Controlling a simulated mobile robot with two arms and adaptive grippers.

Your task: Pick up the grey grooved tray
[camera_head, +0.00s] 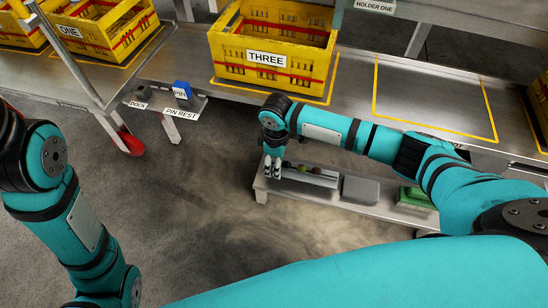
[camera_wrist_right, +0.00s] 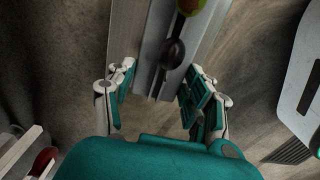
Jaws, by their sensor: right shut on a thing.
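The grey grooved tray (camera_head: 322,181) is at the low shelf in the head view, with small round things along it. In the right wrist view the tray (camera_wrist_right: 153,45) runs up from between my fingers. A dark ball (camera_wrist_right: 173,53) and a green and reddish ball (camera_wrist_right: 190,6) sit in its groove. My right gripper (camera_head: 272,170) is shut on the tray's near end, one finger on each side in the right wrist view (camera_wrist_right: 158,85). I cannot tell whether the tray touches the shelf. My left gripper is out of view; only its arm shows.
The low shelf (camera_head: 330,203) also holds a grey block (camera_head: 361,190) and a green item (camera_head: 414,198). Yellow crate THREE (camera_head: 267,77) stands on the bench behind, beside an empty yellow-outlined area (camera_head: 430,97). The pin rest (camera_head: 183,104) is to the left. Open floor lies left of the shelf.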

